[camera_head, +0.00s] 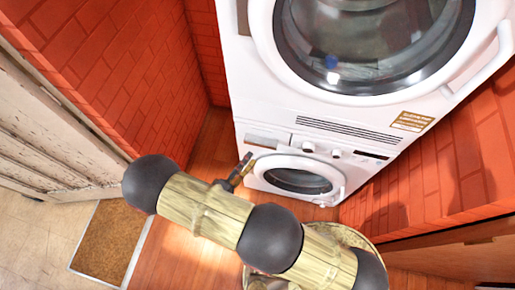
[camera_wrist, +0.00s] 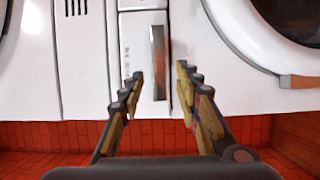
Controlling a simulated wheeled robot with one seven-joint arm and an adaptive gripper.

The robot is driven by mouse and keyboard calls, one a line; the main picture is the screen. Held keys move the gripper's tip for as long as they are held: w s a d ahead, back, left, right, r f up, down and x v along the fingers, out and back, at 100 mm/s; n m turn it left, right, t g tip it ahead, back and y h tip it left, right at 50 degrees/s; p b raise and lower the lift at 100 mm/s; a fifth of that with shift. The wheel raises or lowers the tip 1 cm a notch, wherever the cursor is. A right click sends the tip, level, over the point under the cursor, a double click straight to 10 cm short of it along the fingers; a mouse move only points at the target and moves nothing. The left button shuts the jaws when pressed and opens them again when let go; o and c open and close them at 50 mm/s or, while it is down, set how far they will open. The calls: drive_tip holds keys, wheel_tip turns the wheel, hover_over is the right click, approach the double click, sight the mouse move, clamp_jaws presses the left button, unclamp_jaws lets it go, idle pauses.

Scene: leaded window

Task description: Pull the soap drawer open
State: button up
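The soap drawer (camera_head: 264,139) is a white panel at the upper left of the lower machine's front in the head view. In the wrist view the drawer (camera_wrist: 135,45) appears turned upright, with a long metallic handle strip (camera_wrist: 158,60) on it. My gripper (camera_wrist: 160,74) is open in the wrist view, its fingertips apart to either side of the strip's line, with nothing between them that I can see held. Whether a fingertip touches the drawer front, I cannot tell. In the head view my gripper (camera_head: 242,168) is small, just in front of the drawer's lower left. The drawer looks flush with the front.
The lower machine's round door (camera_head: 298,180) is right of and below the drawer. A larger white machine (camera_head: 320,105) stands above it. Red brick walls (camera_head: 110,60) flank both closely. Wooden floor (camera_head: 185,245) and a brown mat (camera_head: 110,240) lie to the left.

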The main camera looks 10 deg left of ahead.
sight(260, 146)
drive_tip(key=b+x, duration=0.1)
drive_tip(key=x, duration=0.5)
drive_tip(key=shift+w+d, duration=0.2)
drive_tip(key=shift+w, duration=0.05)
drive_tip(key=shift+c, duration=0.8)
drive_tip(key=c, duration=0.6)
clamp_jaws()
drive_tip(key=shift+f, duration=0.1)
